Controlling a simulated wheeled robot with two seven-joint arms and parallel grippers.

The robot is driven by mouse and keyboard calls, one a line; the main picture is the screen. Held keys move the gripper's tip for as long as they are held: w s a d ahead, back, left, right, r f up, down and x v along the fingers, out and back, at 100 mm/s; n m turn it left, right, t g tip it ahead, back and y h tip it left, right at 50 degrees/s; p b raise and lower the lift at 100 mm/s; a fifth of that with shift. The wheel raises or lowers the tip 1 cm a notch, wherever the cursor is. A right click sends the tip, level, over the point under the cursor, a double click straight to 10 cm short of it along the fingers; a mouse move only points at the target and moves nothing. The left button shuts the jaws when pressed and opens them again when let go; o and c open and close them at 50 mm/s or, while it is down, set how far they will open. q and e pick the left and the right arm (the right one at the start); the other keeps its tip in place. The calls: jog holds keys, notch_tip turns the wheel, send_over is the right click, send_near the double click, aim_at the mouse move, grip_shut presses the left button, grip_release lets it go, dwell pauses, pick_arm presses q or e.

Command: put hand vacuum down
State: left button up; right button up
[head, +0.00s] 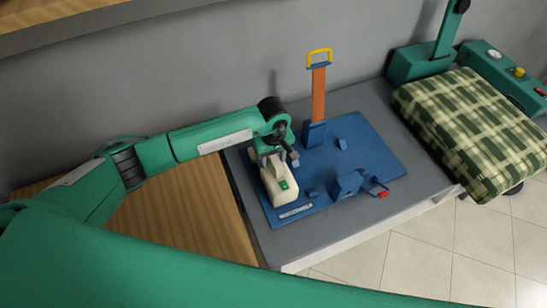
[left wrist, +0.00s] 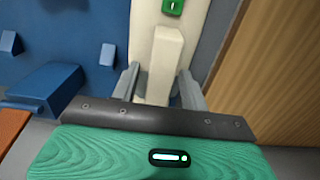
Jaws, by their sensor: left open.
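The hand vacuum (head: 283,196) is cream with a green button and lies on the left part of a blue board (head: 365,150) on a grey table. In the left wrist view its pale body (left wrist: 196,30) and raised handle (left wrist: 164,60) show close up. My left gripper (head: 277,158) is at the vacuum's back end, reaching down from above. Its fingers (left wrist: 160,88) are open, one on each side of the handle. Whether either finger touches the handle I cannot tell. My right gripper is not in view.
Blue blocks stand on the board, one with a red-tipped part (head: 383,194). A plaid-covered pressing board (head: 475,130) is at the right. A wooden surface (head: 180,235) lies left of the table.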

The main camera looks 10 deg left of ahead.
pick_arm(q)
notch_tip(320, 180, up, 11)
jog(key=b, duration=0.4)
jog(key=shift+w+f, duration=0.1)
jog(key=shift+f, duration=0.1)
jog(key=shift+r+b, duration=0.3)
jog(key=shift+r, duration=0.3)
